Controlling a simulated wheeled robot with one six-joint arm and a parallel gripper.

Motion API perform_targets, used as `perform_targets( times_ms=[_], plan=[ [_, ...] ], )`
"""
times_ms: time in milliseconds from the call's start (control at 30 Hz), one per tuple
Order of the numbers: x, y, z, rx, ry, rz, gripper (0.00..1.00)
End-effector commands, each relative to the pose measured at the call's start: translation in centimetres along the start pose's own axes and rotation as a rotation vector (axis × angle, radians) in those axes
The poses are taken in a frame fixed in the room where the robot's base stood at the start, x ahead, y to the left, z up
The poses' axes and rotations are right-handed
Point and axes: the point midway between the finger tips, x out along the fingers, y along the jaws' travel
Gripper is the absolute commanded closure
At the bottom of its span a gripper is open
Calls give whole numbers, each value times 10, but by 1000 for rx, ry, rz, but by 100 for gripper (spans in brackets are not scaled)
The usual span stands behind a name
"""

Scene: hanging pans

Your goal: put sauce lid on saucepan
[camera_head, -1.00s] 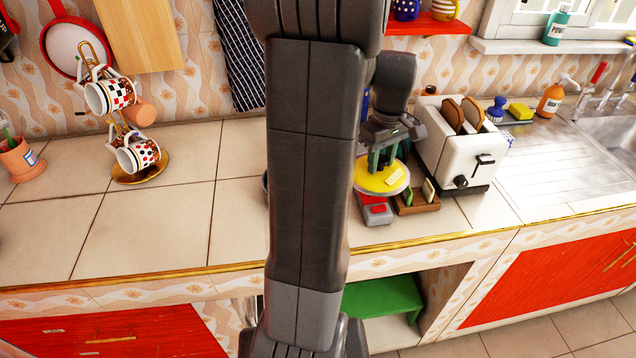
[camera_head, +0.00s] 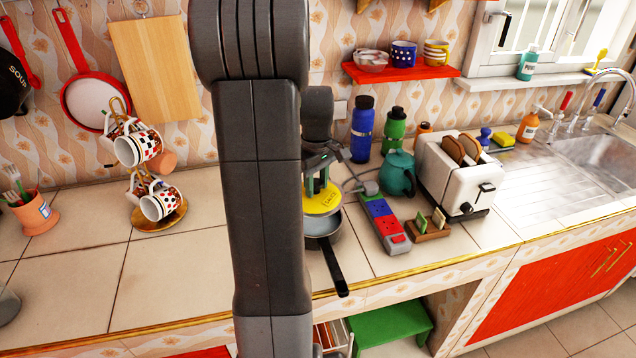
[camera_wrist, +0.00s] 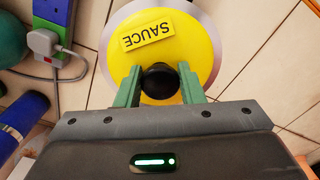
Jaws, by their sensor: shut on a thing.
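My gripper (camera_head: 317,178) is shut on the black knob of the yellow sauce lid (camera_head: 322,200). In the wrist view the lid (camera_wrist: 183,50) fills the top middle, with a "SAUCE" label, and the green fingers (camera_wrist: 158,86) stand on both sides of the dark knob. The saucepan (camera_head: 322,226) is a grey pan on the counter with its dark handle pointing to the front edge. In the head view the lid shows over the back part of the pan's opening. My arm hides the pan's left side. I cannot tell whether lid and rim touch.
A power strip (camera_head: 382,222), a small wooden holder (camera_head: 428,226), a teal teapot (camera_head: 397,172) and a white toaster (camera_head: 462,170) stand to the right. Blue (camera_head: 362,129) and green (camera_head: 394,130) bottles stand behind. A mug tree (camera_head: 158,210) is at the left, with clear counter between.

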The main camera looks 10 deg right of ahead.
Motion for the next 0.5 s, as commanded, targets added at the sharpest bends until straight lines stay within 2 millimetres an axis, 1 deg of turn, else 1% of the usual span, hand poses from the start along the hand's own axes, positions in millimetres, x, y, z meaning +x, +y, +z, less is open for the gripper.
perform_targets(
  times_ms=[167,500],
  plan=[
    [-1,0,0,0,0,0,100],
    [16,0,0,1,-1,-1,100]
  ],
)
